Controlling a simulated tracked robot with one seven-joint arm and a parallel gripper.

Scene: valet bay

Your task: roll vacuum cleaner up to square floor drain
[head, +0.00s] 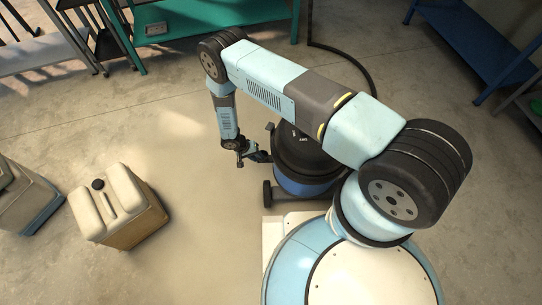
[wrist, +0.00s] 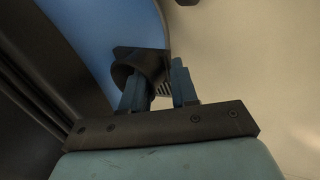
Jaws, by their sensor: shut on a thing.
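The vacuum cleaner (head: 300,186) is a drum with a black top and a blue lower body. It stands upright on the floor, partly behind my arm in the head view. Its blue side (wrist: 100,35) fills the upper left of the wrist view. My gripper (head: 262,156) is at the left side of the drum. In the wrist view my gripper (wrist: 160,86) is shut on a dark, rounded fitting that sticks out from the vacuum cleaner. The square floor drain does not show in either view.
A beige canister (head: 120,212) stands on the floor at left, with another container (head: 28,200) beyond it. A green bench (head: 190,22) and a blue bench (head: 470,45) line the back. A black hose (head: 345,52) arcs behind my arm. The floor between gripper and canister is clear.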

